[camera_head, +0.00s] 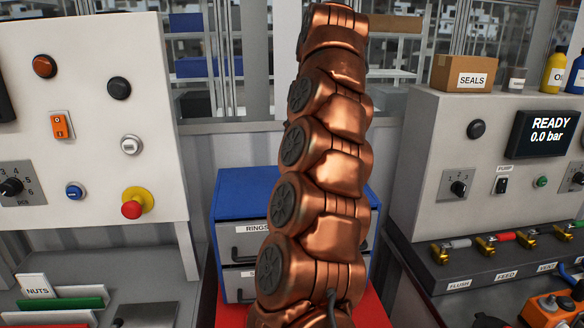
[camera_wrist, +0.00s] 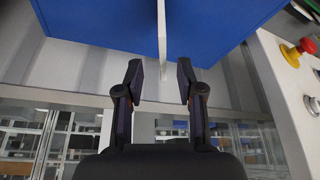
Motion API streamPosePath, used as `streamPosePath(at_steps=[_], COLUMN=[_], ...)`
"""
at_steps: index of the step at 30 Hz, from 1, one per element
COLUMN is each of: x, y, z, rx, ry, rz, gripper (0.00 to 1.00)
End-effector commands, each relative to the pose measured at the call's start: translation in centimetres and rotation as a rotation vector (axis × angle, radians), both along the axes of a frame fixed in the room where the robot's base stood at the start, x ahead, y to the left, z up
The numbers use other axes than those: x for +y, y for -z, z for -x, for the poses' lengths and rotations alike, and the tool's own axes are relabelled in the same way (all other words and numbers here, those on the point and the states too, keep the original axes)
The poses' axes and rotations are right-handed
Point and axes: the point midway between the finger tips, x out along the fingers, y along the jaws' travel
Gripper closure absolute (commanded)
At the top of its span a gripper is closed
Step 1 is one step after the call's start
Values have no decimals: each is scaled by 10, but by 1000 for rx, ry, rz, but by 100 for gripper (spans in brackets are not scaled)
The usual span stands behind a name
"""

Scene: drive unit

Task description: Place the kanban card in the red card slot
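A white card-like piece marked NUTS (camera_head: 36,286) stands upright at the lower left in the head view. A green piece (camera_head: 62,303) and a red-edged piece (camera_head: 45,325) lie in front of it; the red one is cut off by the picture's edge. I cannot tell which is the kanban card. My gripper (camera_wrist: 160,78) is open in the wrist view. A thin pale upright strip (camera_wrist: 162,40) shows between and beyond the fingertips, with gaps on both sides; it may be a card seen edge-on. My arm hides the gripper in the head view.
A blue-topped drawer cabinet marked RINGS (camera_head: 246,192) stands behind my arm on a red surface (camera_head: 371,308). A button panel with a red emergency stop (camera_head: 133,207) is at left. A pressure console (camera_head: 460,142) with valves stands at right.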

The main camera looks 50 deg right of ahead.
Motion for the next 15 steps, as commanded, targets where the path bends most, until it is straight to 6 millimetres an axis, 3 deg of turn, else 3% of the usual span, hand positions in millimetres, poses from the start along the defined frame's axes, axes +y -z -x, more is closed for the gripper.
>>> streamPosePath(at_steps=[4, 15], x=[1, -1], y=[14, 26], z=[-5, -11], rx=[3, 1], ry=[-6, -5], rz=[-2, -3], gripper=[62, 62])
